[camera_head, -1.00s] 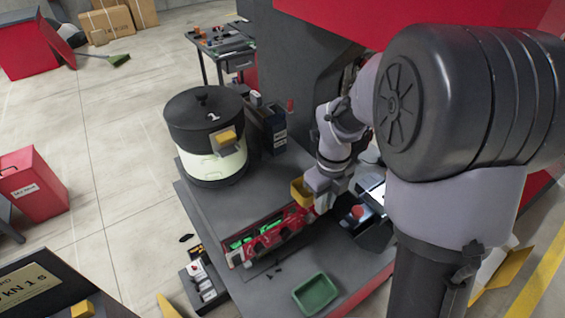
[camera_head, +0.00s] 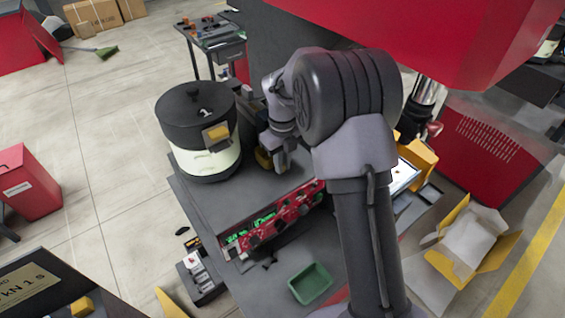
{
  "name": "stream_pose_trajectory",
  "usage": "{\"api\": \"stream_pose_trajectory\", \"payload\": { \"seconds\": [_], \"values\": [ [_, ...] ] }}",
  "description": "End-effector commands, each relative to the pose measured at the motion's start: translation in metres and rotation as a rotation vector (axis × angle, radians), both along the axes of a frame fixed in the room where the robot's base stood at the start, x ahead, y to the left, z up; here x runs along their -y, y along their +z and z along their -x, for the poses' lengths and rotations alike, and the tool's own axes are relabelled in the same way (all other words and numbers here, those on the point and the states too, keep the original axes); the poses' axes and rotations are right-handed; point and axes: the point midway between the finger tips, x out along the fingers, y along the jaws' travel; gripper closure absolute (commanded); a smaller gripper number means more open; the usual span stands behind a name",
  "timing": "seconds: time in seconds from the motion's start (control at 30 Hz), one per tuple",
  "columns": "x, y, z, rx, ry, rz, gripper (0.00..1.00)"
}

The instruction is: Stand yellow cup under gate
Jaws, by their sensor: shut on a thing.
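The yellow cup (camera_head: 263,159) is small and partly hidden by my gripper (camera_head: 270,161), which is shut on it. It is just right of the bowl feeder, near the grey bench top; I cannot tell whether it touches the bench. The bowl feeder (camera_head: 200,120) is a round drum with a black top and a cream band. A yellow block (camera_head: 217,132), which looks like the gate, sticks out of its right front side. The cup is to the right of this block and lower in the picture, apart from it.
A red rack with green parts (camera_head: 275,215) lies along the bench front. A green tray (camera_head: 310,283) is in front of it. Bare bench (camera_head: 220,195) lies between feeder and rack. A tool cart (camera_head: 212,40) stands behind. My arm hides the bench's right part.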

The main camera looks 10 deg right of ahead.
Motion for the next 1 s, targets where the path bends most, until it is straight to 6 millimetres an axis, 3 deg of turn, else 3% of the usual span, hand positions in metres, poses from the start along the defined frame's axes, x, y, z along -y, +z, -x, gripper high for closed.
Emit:
{"api": "stream_pose_trajectory", "payload": {
  "seconds": [0.2,0.23,0.33,0.67,0.77,1.0],
  "values": [
    [0.000,-0.008,0.000,-0.001,0.000,0.000,1.00],
    [0.000,-0.008,0.001,-0.002,0.000,0.000,0.82],
    [0.000,-0.008,0.002,-0.005,0.000,0.000,0.64],
    [0.000,-0.006,0.004,-0.012,0.000,0.000,0.64],
    [0.000,0.011,0.003,-0.009,0.000,0.000,0.64],
    [0.000,0.083,0.001,-0.002,0.000,0.000,0.64]
  ]
}}
